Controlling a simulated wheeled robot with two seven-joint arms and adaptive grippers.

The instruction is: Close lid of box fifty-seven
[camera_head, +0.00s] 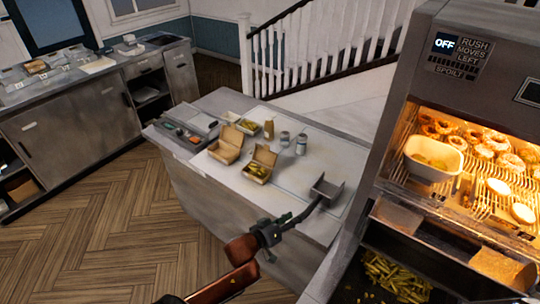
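Two cardboard boxes stand with their lids up on the counter: the left box (223,155) and the right box (257,176). Yellow fries show in the right box; the inside of the left one is hard to make out. No number is readable on either, so I cannot tell which is box fifty-seven. My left gripper (280,224) is at the counter's front edge, below and right of the boxes and apart from them. It appears shut on the dark handle of a metal scoop (329,187), whose pan is over the counter. My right gripper is not in view.
Behind the boxes are a tray of food (249,127), a brown carton (269,129) and two small cans (301,144). Bare counter (290,185) lies beside the right box.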

